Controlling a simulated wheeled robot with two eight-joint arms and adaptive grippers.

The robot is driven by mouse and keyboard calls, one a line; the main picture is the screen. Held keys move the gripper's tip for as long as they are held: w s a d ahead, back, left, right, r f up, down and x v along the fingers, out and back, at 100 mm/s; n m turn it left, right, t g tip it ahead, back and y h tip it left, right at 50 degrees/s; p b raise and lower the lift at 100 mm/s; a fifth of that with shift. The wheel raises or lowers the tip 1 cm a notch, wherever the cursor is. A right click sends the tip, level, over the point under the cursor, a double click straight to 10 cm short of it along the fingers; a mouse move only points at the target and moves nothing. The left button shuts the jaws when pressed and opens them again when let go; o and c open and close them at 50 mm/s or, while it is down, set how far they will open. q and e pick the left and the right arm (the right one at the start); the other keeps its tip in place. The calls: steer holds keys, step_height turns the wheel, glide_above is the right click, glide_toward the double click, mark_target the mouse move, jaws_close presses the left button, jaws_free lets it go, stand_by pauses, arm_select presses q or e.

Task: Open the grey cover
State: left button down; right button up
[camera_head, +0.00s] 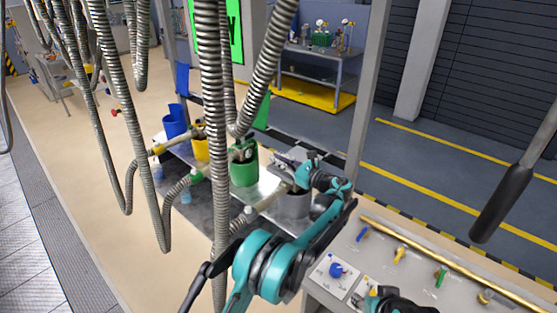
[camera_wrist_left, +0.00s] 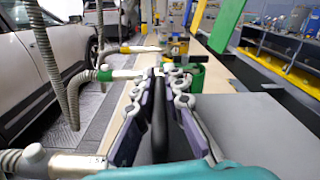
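The grey container (camera_head: 292,207) stands at the near end of the row in the head view. My left gripper (camera_head: 305,172) is over its top. In the left wrist view, my left gripper (camera_wrist_left: 160,95) has its fingers on either side of a black bar (camera_wrist_left: 159,130). I cannot tell whether they press on it. A flat grey panel (camera_wrist_left: 262,118) is to the right of the fingers; it may be the grey cover. The cover is largely hidden by my gripper in the head view. My right gripper (camera_head: 385,302) is partly cut off at the bottom edge.
Green (camera_head: 243,172), yellow (camera_head: 201,150) and blue (camera_head: 174,123) containers stand farther along the row. Ribbed hoses (camera_head: 214,100) hang in front. A panel with coloured valves (camera_head: 398,256) and a brass pipe (camera_head: 450,258) is at the lower right.

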arm_select(q)
steer(key=shift+r, duration=0.15)
steer(key=shift+w+d+r+m, duration=0.1)
steer(key=shift+r+m, duration=0.3)
steer(key=shift+r, duration=0.1)
steer(key=w+d+r+m+p, duration=0.3)
steer(key=w+r+m+p, duration=0.1)
steer(key=r+m, duration=0.2)
steer(key=shift+r, duration=0.65)
steer(key=c, duration=1.6)
jaws_free()
steer(key=v, duration=1.2)
